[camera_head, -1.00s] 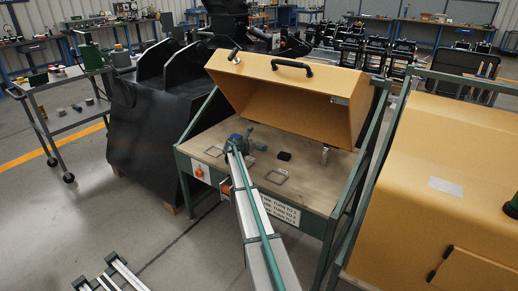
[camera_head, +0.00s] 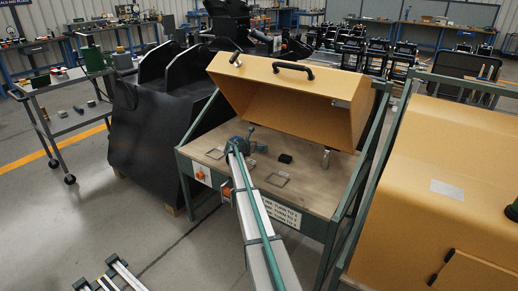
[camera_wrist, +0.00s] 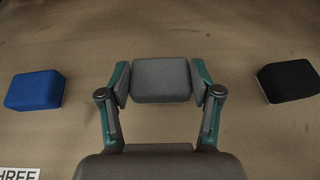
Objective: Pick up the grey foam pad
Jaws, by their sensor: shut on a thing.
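In the wrist view the grey foam pad (camera_wrist: 162,80) is a small rounded block between the two fingers of my gripper (camera_wrist: 162,82). The fingers press on its left and right sides, so my gripper is shut on it. Whether the pad touches the bench top or is just above it I cannot tell. In the head view my gripper end (camera_head: 238,147) is low over the wooden bench top, and the arm hides the pad there.
A blue pad (camera_wrist: 36,90) lies to the left and a black pad (camera_wrist: 288,82) to the right, both apart from my fingers. The bench (camera_head: 305,188) has an open yellow hood (camera_head: 290,75) above it.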

